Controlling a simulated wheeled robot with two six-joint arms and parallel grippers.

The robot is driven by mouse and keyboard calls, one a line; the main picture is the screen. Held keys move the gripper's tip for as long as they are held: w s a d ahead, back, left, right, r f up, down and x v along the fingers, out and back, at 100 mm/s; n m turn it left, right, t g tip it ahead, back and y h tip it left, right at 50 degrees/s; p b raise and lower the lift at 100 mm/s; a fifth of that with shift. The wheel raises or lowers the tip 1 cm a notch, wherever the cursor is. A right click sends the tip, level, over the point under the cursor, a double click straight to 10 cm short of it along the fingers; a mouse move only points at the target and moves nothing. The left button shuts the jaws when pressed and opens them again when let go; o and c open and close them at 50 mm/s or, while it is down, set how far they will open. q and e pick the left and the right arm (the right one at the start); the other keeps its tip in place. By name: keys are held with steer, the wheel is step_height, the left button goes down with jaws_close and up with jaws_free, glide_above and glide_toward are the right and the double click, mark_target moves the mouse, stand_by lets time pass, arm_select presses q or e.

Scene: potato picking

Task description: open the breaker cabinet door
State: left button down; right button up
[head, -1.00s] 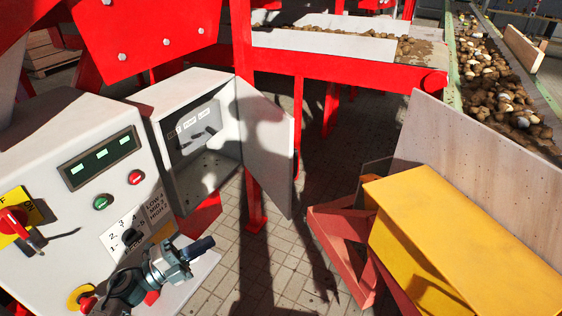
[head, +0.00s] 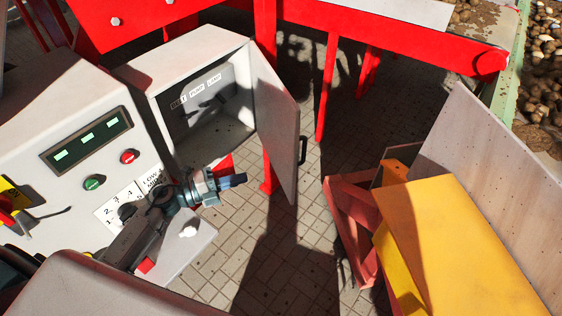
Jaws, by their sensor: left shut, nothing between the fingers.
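The breaker cabinet (head: 190,45) is a grey-white box beside the control panel. Its door (head: 277,120) stands wide open, swung out to the right, with a dark handle (head: 303,150) on its outer edge. Inside, labelled breaker switches (head: 208,103) show on the dark grey back panel, partly in shadow. My left gripper (head: 235,180) is shut and empty. In the picture it lies just below the cabinet opening, left of the door, apart from the handle. My right gripper is not in view.
The control panel (head: 50,125) with a display, buttons and a red switch fills the left. A red frame post stands behind the door. A yellow box (head: 450,240) and a board (head: 500,190) are at the right. Paved floor (head: 300,255) lies free between.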

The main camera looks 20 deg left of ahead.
mark_target(290, 164)
arm_select(q)
steer(key=p+x, duration=0.3)
steer(key=x, duration=0.8)
steer(key=shift+w+d+r+p, duration=0.1)
steer(key=shift+w+d+p, duration=0.1)
steer(key=shift+w+p, duration=0.15)
steer(key=shift+w+d, duration=0.2)
steer(key=shift+d, duration=0.05)
steer(key=shift+w+d+t, duration=0.25)
steer(key=shift+d+t, duration=0.05)
steer(key=shift+d, duration=0.15)
steer(key=w+d+n+t+y, duration=0.2)
steer(key=w+d+y, duration=0.1)
steer(key=w+d, duration=1)
steer(key=shift+w+n+t, duration=0.3)
steer(key=shift+w+n, duration=0.1)
steer(key=shift+w, duration=0.65)
steer(key=shift+s+a, duration=0.1)
